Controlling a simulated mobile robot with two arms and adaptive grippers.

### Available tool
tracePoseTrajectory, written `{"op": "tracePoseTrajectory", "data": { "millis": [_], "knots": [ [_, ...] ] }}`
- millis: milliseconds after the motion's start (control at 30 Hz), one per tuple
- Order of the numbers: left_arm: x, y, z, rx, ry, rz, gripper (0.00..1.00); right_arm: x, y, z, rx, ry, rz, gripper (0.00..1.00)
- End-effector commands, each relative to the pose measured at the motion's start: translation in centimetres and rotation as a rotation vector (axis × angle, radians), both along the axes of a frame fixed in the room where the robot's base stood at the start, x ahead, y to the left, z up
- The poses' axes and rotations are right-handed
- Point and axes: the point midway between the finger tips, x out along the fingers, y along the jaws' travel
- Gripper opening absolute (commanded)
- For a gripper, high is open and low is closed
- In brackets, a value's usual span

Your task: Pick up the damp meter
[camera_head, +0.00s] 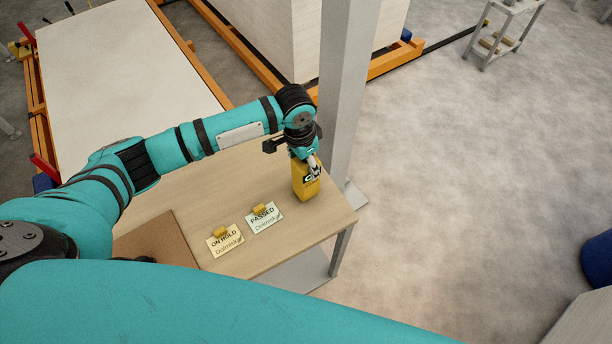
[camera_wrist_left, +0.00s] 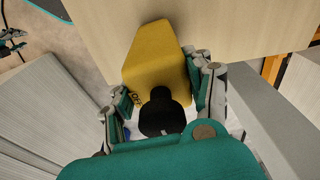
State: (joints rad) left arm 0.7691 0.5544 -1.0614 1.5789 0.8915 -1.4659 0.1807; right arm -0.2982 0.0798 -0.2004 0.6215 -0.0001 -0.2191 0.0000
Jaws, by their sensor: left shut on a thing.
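The damp meter (camera_head: 304,187) is a yellow, blocky device near the right corner of the wooden table, in the head view. My left gripper (camera_head: 312,171) comes down on its top end and is shut on it. In the left wrist view the yellow meter (camera_wrist_left: 158,55) lies between the two fingers of my left gripper (camera_wrist_left: 163,92), with a black round knob or cap at its near end. I cannot tell whether the meter still touches the table.
The table (camera_head: 190,190) carries two cards, "ON HOLD" (camera_head: 225,242) and "PASSED" (camera_head: 264,219), each with a yellow clip, left of the meter. A brown board (camera_head: 155,240) lies further left. A grey post (camera_head: 345,100) stands close behind the gripper.

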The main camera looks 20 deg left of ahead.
Motion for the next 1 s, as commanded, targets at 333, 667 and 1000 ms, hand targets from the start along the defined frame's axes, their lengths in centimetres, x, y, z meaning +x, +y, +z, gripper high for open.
{"op": "tracePoseTrajectory", "data": {
  "millis": [333, 667, 1000],
  "knots": [
    [0.1, 0.0, 0.2, -0.001, -0.003, 0.000, 0.00, 0.0, -0.2, 0.0, -0.002, 0.001, 0.000, 0.40],
    [0.1, 0.0, 0.8, -0.002, -0.003, 0.000, 0.00, -0.1, -0.2, -0.4, -0.003, 0.003, 0.000, 0.40],
    [-1.5, -1.8, 3.5, -0.005, -0.001, -0.006, 0.00, -0.3, -0.2, -2.2, -0.002, 0.005, 0.000, 0.40]
  ]
}}
